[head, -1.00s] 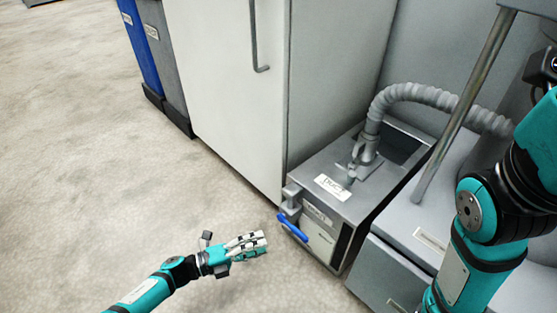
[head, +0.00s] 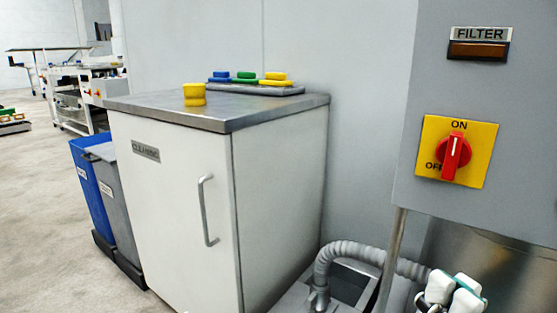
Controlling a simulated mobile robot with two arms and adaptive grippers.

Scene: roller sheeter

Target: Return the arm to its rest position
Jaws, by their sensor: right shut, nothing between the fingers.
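My right gripper (head: 452,292) shows at the bottom right edge of the head view. Its pale fingers are together with nothing between them. It is in front of the grey corrugated hose (head: 365,254) in the picture, below the filter panel; I cannot tell the gap to the hose. Most of my right arm is hidden below the frame. My left arm and left gripper are not in view.
A grey panel (head: 408,120) at right carries a red rotary switch (head: 453,157) turned to ON. A white cabinet (head: 175,205) holds a yellow object (head: 194,94) and coloured pieces on a tray (head: 250,90). Blue (head: 90,190) and grey bins (head: 113,205) stand left; floor beyond is open.

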